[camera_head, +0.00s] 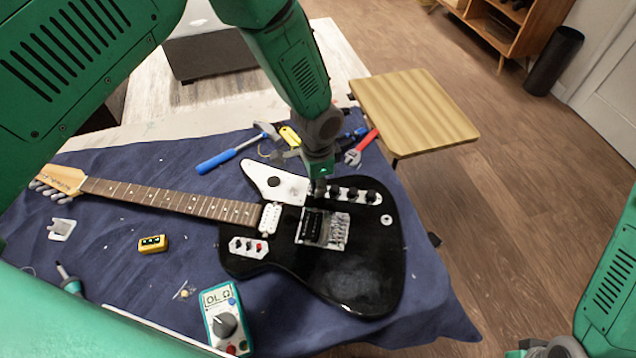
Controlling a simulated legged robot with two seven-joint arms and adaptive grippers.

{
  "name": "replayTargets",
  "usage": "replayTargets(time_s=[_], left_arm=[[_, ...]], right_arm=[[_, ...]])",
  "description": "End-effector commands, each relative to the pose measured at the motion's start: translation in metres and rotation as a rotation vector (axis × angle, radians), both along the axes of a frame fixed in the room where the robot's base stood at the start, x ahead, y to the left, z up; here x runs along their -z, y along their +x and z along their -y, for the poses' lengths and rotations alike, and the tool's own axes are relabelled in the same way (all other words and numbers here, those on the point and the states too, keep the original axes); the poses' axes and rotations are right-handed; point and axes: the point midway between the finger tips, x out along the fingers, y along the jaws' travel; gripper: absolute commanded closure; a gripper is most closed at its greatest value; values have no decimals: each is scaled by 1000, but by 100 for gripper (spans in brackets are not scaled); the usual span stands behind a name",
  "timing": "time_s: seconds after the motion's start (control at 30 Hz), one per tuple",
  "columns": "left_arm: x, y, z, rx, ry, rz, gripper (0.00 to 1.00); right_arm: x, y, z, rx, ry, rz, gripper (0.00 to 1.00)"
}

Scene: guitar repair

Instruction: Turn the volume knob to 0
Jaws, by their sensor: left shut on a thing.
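A black electric guitar (365,265) lies on a blue cloth with its neck pointing left. A white control plate on its upper body carries a row of black knobs (352,193). No label is readable, so I cannot tell which is the volume knob. My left gripper (318,188) reaches down from above to the left end of this row. It is shut on a knob there, which its fingers hide. My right gripper (548,348) is partly visible at the bottom right edge, away from the guitar; its fingers are cut off.
A multimeter (226,318) stands near the front edge. A wooden stool (415,110) stands behind right.

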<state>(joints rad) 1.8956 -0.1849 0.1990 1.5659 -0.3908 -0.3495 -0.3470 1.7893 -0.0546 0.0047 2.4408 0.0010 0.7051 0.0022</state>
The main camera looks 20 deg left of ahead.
Motion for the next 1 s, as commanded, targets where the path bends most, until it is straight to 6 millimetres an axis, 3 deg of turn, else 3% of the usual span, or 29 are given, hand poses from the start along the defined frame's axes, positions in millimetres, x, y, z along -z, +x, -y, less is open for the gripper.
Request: replayTargets(time_s=[0.47,0.5,0.53,0.87,1.0], left_arm=[[-3,5,0,-15,-2,11,100],[-3,5,0,-15,-2,11,69],[-3,4,0,-14,-1,11,60],[-2,2,0,-13,-1,4,60],[-15,3,0,-13,-1,7,60]], right_arm=[[0,0,0,0,0,0,60],[0,0,0,0,0,0,60],[0,0,0,0,0,0,60],[-1,-2,0,0,0,2,60],[-1,-3,0,0,0,3,60]])
